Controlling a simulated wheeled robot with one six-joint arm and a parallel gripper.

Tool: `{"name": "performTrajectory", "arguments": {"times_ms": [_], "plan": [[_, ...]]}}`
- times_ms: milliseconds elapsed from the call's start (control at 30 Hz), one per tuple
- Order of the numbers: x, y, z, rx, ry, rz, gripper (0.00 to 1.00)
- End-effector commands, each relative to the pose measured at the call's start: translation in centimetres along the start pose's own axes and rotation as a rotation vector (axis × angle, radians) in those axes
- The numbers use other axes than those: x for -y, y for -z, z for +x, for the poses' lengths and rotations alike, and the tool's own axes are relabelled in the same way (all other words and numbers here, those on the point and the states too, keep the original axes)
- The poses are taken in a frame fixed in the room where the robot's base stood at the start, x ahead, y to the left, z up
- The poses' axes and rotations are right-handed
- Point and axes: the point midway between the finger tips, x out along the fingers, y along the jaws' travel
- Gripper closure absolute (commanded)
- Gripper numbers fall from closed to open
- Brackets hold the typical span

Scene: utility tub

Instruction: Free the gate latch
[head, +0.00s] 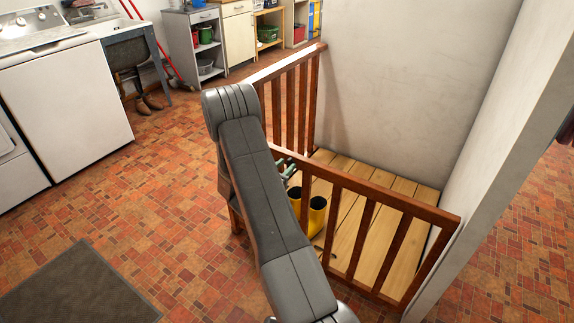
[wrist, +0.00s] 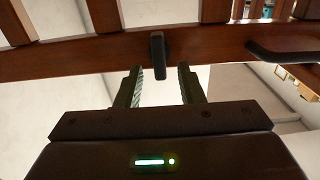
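The wooden gate (head: 385,190) has brown bars and stands across a plank-floored corner. In the wrist view a dark, narrow latch piece (wrist: 158,52) hangs from the gate's brown rail (wrist: 110,55). My gripper (wrist: 160,72) is open, with one finger on each side of the latch's lower end in the picture. I see no clear contact, and how deep the latch sits between the fingers is hard to tell.
Yellow boots (head: 316,214) stand on the planks (head: 405,188) behind the gate. In the wrist view a dark curved handle-like bar (wrist: 290,52) is at the right of the rail. A white washer (head: 65,105) stands at left. The tiled floor (head: 150,200) is mostly clear beside a grey mat (head: 80,290).

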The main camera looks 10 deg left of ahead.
Motion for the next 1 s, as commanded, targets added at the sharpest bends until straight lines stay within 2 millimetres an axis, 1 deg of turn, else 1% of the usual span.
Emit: {"name": "performTrajectory", "arguments": {"times_ms": [33,100,200,467,500,567,600,667,1000], "plan": [[-0.1,0.0,0.6,0.0,-0.002,0.001,0.65],[0.0,0.0,1.2,0.0,0.0,0.001,0.65],[0.0,0.0,1.6,0.0,0.001,0.001,0.65],[0.0,0.0,1.7,0.0,0.001,0.0,0.65],[0.0,0.0,1.7,0.0,0.001,0.0,0.69],[0.0,0.0,1.7,0.0,0.001,0.0,0.81],[0.0,0.0,1.7,0.0,0.001,0.0,0.89],[0.0,0.0,1.7,0.0,0.001,0.0,1.0],[-0.1,-0.2,1.7,0.0,0.001,0.026,1.0]]}}
